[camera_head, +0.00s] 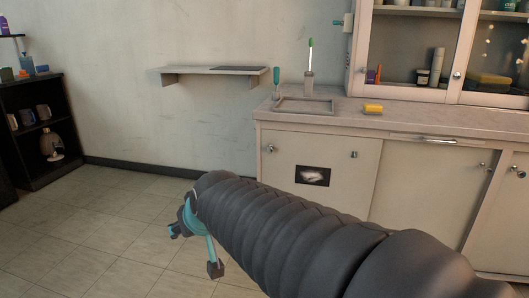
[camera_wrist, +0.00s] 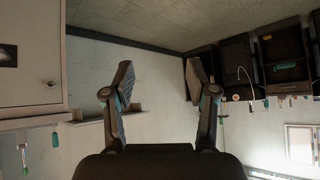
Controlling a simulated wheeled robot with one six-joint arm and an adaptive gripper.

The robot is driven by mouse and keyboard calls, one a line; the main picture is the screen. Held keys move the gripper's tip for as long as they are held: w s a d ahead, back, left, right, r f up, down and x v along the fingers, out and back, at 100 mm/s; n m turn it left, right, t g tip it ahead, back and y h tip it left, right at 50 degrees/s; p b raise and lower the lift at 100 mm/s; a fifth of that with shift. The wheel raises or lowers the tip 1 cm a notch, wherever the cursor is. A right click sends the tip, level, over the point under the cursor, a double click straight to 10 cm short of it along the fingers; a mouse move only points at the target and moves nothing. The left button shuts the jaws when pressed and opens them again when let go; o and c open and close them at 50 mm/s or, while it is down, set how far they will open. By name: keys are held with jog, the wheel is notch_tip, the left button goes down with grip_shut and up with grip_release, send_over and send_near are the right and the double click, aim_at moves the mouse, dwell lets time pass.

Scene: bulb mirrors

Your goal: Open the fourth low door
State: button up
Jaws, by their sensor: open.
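Pale low doors line the counter's front in the head view. The leftmost door (camera_head: 340,197) has a round knob (camera_head: 270,149) at its upper left and a dark picture. The door to its right (camera_head: 425,188) has a knob (camera_head: 482,166) at its upper right. Another door (camera_head: 505,225) is cut off by the right edge, with a knob (camera_head: 519,172). All look shut. I cannot tell which is the fourth. My gripper (camera_head: 195,245) is open and empty, left of the cabinet and apart from it. In the wrist view its spread fingers (camera_wrist: 158,78) hold nothing.
A counter (camera_head: 400,121) carries a sink, a faucet and a yellow sponge (camera_head: 373,108). A glass-fronted cabinet (camera_head: 405,50) stands above. A wall shelf (camera_head: 212,70) and dark shelving (camera_head: 35,135) are at left. The tiled floor (camera_head: 115,210) between is clear. The wrist view is upside down.

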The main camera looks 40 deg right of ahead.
jog(key=w+d+m+t+h+b, duration=0.1)
jog(key=w+d, duration=0.3)
jog(key=w, duration=0.3)
jog(key=w+d+m+t+h, duration=0.1)
jog(key=w+d+t, duration=0.15)
jog(key=w, duration=0.35)
jog(key=m+h+b, duration=0.3)
jog(key=m+h, duration=0.4)
jog(key=h, duration=0.5)
send_near(269, 150)
jog(key=shift+g, duration=0.35)
jog(key=p+x, duration=0.1)
jog(key=x, duration=0.9)
jog(key=shift+w+d+r, duration=0.15)
jog(key=shift+w+r, duration=0.05)
jog(key=shift+w, duration=0.05)
grip_shut()
